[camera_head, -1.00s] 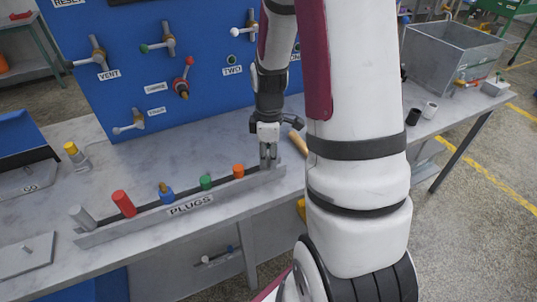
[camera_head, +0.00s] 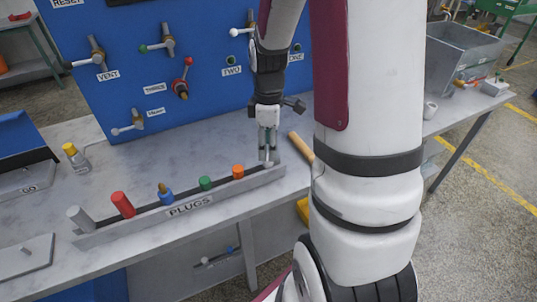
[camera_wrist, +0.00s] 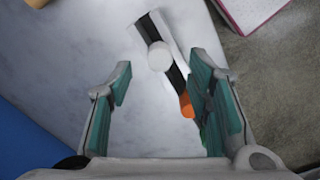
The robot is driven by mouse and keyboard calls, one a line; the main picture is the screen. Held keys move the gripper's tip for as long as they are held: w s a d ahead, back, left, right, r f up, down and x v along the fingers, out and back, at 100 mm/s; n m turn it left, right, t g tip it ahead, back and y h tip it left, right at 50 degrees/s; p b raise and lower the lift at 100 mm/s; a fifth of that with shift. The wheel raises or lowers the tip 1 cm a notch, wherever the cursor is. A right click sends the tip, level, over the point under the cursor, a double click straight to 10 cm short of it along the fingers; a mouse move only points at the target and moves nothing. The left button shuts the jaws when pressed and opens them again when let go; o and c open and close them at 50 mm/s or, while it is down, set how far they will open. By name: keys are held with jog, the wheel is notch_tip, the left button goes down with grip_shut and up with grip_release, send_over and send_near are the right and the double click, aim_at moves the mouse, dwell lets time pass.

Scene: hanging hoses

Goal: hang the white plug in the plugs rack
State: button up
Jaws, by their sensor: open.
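The white plug (camera_wrist: 160,57) stands in the slot at the right end of the plugs rack (camera_head: 196,206), its round top facing the wrist camera. The rack is a long grey holder labelled PLUGS, and its dark slot also shows in the wrist view (camera_wrist: 176,76). My gripper (camera_head: 268,156) is above that right end, fingers pointing down. In the wrist view its teal-padded fingers (camera_wrist: 160,78) are spread wide, with nothing held between them. The plug appears beyond the fingertips, apart from them. In the head view the fingertips largely hide it.
In the rack stand an orange plug (camera_head: 238,171), a green one (camera_head: 205,183), a blue one (camera_head: 166,196), a red one (camera_head: 122,205) and a grey one (camera_head: 80,218). A wooden handle (camera_head: 300,147) lies right of my gripper. A blue panel (camera_head: 205,100) rises behind.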

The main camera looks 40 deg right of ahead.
aim_at(268, 157)
notch_tip(268, 157, up, 7)
dwell(0.3)
jog(key=shift+f, duration=0.15)
dwell(0.3)
